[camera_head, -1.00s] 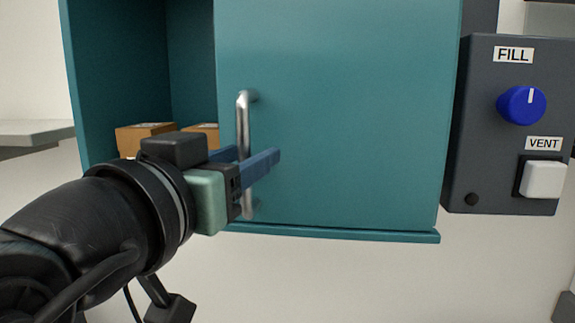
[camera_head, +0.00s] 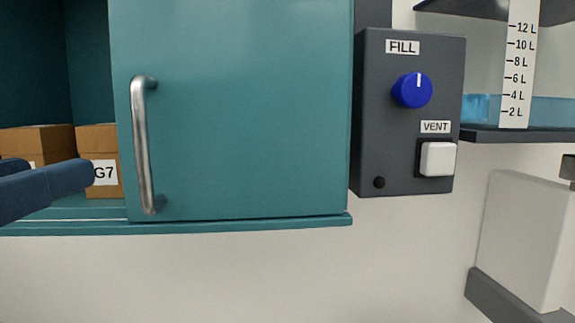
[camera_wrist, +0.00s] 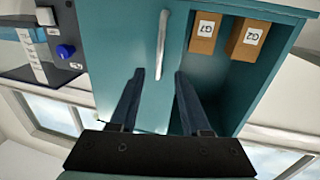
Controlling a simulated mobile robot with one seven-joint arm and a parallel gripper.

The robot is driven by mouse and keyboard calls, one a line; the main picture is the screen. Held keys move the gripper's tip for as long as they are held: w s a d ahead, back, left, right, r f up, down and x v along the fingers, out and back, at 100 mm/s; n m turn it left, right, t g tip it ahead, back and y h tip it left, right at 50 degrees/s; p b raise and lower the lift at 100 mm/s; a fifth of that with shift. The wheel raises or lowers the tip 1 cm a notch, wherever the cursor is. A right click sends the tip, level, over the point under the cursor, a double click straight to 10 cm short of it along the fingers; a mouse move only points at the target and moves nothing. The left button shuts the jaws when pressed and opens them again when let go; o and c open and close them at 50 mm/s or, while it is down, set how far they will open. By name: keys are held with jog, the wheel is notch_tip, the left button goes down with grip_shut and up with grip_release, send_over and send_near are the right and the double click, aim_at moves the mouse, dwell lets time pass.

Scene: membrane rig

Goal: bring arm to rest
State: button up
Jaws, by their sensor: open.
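My gripper (camera_wrist: 158,90) is open and empty in the wrist view. Its two blue fingers point toward the teal cabinet door (camera_wrist: 118,40), with the metal handle (camera_wrist: 162,45) showing between and beyond them. I cannot tell how far the fingertips are from the handle. In the head view only the blue fingers (camera_head: 45,190) show at the left edge, to the left of the door handle (camera_head: 142,145) and apart from it. The rest of the arm is out of that view.
The cabinet's left side is uncovered and holds boxes, one labelled G7 (camera_head: 103,150); the wrist view also shows a G2 box (camera_wrist: 249,40). Right of the cabinet is a control panel (camera_head: 375,130) with a blue FILL knob (camera_head: 412,90) and white VENT button (camera_head: 438,159). A tank scale (camera_head: 517,70) stands further right.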

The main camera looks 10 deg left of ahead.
jog(key=w+d+r+t+b, duration=0.1)
jog(key=w+d+r+t, duration=0.2)
jog(key=w+d+t, duration=0.35)
jog(key=d+t, duration=0.3)
jog(key=d, duration=0.8)
jog(key=shift+r+h+b, duration=0.15)
jog(key=shift+h+b, duration=0.15)
jog(key=shift+b, duration=0.15)
